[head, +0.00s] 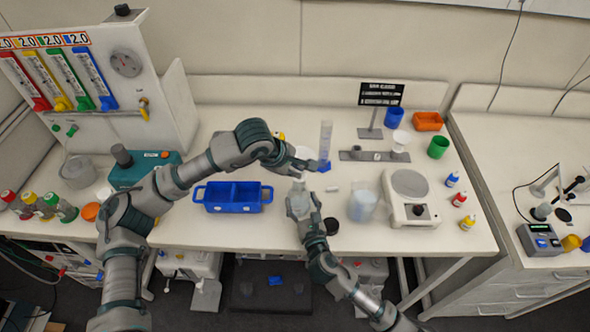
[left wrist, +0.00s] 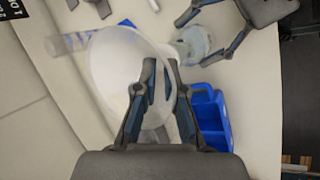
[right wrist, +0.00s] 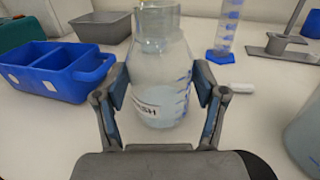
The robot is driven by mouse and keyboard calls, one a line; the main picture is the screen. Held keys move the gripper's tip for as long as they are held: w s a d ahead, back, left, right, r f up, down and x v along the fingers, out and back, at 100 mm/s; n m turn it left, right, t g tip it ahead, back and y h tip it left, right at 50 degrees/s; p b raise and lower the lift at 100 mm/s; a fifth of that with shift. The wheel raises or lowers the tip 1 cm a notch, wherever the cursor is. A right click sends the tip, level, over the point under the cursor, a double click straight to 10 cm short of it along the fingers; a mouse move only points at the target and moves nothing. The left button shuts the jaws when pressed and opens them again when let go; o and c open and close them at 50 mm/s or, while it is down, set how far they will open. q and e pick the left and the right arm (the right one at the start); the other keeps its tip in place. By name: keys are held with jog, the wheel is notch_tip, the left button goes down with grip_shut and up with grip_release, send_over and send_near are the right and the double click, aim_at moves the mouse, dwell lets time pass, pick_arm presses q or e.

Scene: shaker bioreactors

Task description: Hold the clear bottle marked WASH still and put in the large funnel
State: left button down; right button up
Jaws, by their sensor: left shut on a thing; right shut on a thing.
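The clear bottle marked WASH stands upright on the bench; it shows in the right wrist view (right wrist: 160,75) and the left wrist view (left wrist: 188,48). My right gripper (right wrist: 160,90) is shut around its body, one finger on each side; in the head view it (head: 300,212) is lower than the left. My left gripper (left wrist: 160,78) is shut on the large white funnel (left wrist: 112,65), whose wide mouth faces the left wrist camera. In the head view the funnel (head: 304,152) is partly hidden by my left gripper (head: 303,168), just beyond the bottle. The funnel is not visible in the right wrist view.
A blue two-part tray (head: 235,208) is left of the bottle. A measuring cylinder (head: 325,142) stands just behind. A large beaker (head: 363,206) and a balance (head: 410,212) are to the right.

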pick_arm(q)
jog(key=shift+f, duration=1.45)
dwell(2.0)
jog(key=c, duration=1.2)
grip_release()
jog(key=v, duration=1.2)
